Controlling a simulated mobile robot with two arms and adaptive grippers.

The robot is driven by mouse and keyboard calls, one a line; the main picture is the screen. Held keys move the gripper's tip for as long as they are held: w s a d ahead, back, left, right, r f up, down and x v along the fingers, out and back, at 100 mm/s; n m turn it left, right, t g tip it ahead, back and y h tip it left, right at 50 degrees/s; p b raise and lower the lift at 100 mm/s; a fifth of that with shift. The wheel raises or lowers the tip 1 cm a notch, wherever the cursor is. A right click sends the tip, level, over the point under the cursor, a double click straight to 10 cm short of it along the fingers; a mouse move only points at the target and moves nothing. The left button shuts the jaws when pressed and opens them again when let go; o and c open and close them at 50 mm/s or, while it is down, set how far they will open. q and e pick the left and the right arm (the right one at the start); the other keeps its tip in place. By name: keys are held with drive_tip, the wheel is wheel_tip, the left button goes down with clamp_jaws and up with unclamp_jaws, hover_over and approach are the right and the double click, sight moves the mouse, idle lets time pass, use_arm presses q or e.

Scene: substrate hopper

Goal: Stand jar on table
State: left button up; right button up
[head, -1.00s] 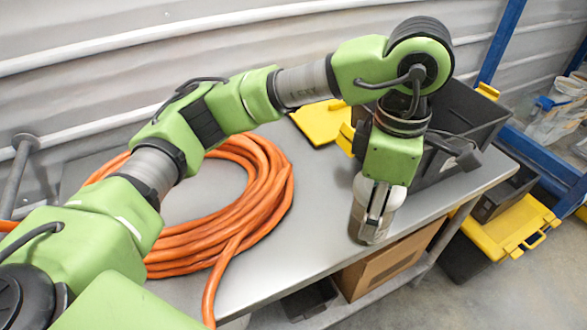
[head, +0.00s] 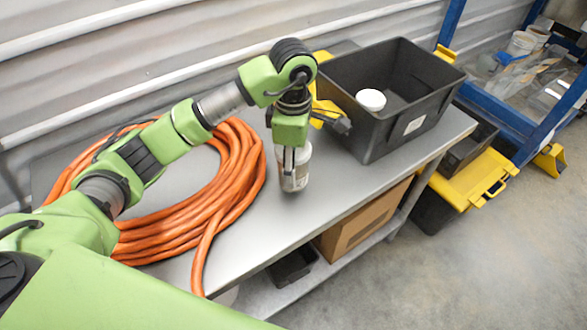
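A jar (head: 301,172) with a pale label stands upright at the right part of the metal table (head: 262,232), near its front edge. My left gripper (head: 289,168) comes down on it from above, with a finger lying along its near side, and looks shut on it. The gripper hides the jar's top. Its base is at or very close to the table surface; I cannot tell if it touches. My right gripper is not in view.
A black bin (head: 375,143) holding a white-lidded container (head: 370,100) stands right of the jar. A coiled orange hose (head: 215,205) covers the table's left part. A yellow object (head: 325,108) lies behind the gripper. The front right tabletop is clear.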

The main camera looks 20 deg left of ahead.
use_arm(q)
drive_tip(key=shift+f+p, duration=0.55)
drive_tip(key=shift+f, duration=0.7)
drive_tip(key=shift+d+f, duration=0.1)
drive_tip(key=shift+f, duration=0.15)
drive_tip(key=o, duration=1.5)
drive_tip(key=shift+c, duration=0.2)
